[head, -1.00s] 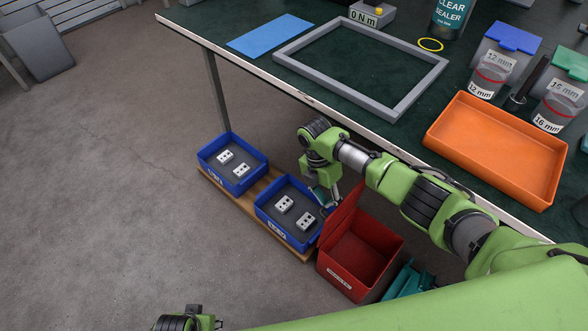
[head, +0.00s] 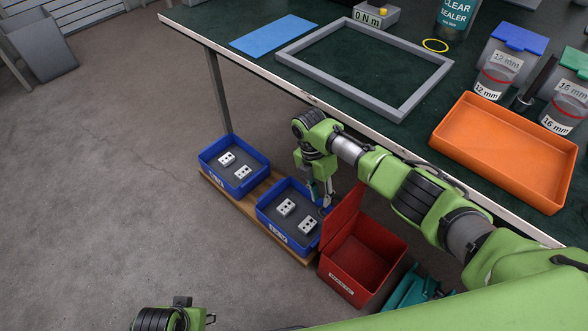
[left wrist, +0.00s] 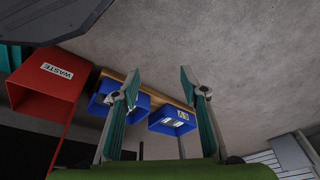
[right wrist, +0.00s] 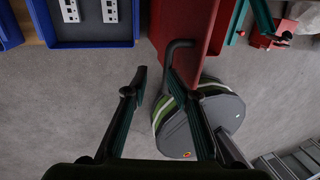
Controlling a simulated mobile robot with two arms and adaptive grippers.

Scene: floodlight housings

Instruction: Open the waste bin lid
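The red waste bin (head: 364,254) stands on the floor at the right end of the low wooden board. Its lid (head: 342,217) is raised and stands up along the bin's left side, so the inside shows empty. The bin with its WASTE label also shows in the left wrist view (left wrist: 50,92). My right gripper (head: 324,200) is just left of the raised lid, pointing down. In the right wrist view its fingers (right wrist: 156,76) are apart, with the dark bent handle (right wrist: 181,44) close to the right fingertip; contact is unclear. My left gripper (left wrist: 160,80) is open and empty, away from the bin.
Two blue trays with grey parts, the near one (head: 270,226) beside the bin and the far one (head: 212,164), sit on the board (head: 228,197). The green-topped workbench (head: 250,68) overhangs behind. A teal container (head: 408,290) is right of the bin.

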